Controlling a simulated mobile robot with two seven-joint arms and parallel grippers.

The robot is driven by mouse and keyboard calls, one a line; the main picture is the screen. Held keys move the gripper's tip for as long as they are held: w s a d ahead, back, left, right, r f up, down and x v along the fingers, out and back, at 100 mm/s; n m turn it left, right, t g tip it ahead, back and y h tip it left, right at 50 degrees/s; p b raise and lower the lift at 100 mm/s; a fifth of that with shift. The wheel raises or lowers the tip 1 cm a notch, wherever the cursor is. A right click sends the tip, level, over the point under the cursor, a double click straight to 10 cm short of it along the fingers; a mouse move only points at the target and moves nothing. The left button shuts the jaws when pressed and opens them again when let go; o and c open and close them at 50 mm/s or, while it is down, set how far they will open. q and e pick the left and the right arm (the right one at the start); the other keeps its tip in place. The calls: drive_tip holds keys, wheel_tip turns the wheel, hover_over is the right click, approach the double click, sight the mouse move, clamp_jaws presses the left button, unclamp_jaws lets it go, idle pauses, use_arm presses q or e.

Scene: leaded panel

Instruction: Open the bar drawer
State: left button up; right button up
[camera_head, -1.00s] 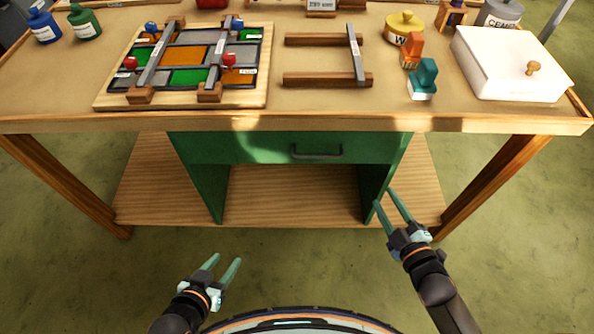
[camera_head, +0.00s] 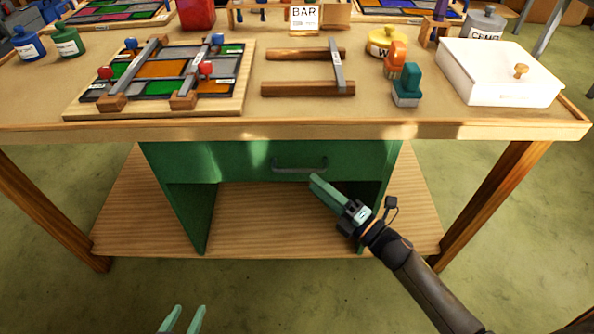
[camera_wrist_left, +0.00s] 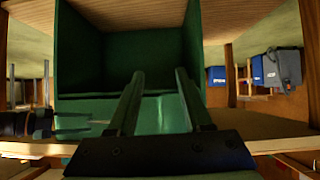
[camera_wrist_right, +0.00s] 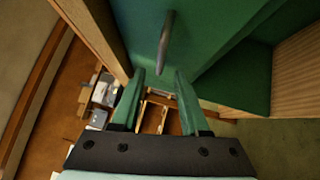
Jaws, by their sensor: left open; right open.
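The green bar drawer (camera_head: 245,162) sits under the bench top and looks shut. Its grey bar handle (camera_head: 300,168) is on the front face. My right gripper (camera_head: 318,184) is just below and to the right of the handle, open and empty. In the right wrist view the handle (camera_wrist_right: 166,42) stands ahead of the open fingers (camera_wrist_right: 158,78), apart from them. My left gripper (camera_head: 184,318) is low at the bottom edge of the head view, open and empty. In the left wrist view its fingers (camera_wrist_left: 158,85) face the green cabinet (camera_wrist_left: 125,60).
The bench top (camera_head: 300,125) overhangs the drawer. A lower wooden shelf (camera_head: 265,228) lies below. The floor in front is clear.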

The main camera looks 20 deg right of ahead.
sight(298, 169)
drive_tip(key=x, duration=0.6)
drive_tip(key=shift+w, duration=0.2)
drive_tip(key=shift+w+a, duration=0.15)
use_arm(q)
drive_tip(key=shift+w+a+r+t, duration=0.1)
drive_tip(key=shift+w+r+t, duration=0.25)
drive_tip(key=shift+r, duration=0.2)
drive_tip(key=shift+w+a+r+t, duration=0.1)
drive_tip(key=shift+w+r+t, duration=0.15)
drive_tip(key=shift+w+r, duration=0.25)
use_arm(e)
clamp_jaws()
use_arm(q)
drive_tip(key=shift+s+d, duration=0.1)
drive_tip(key=shift+r, duration=0.25)
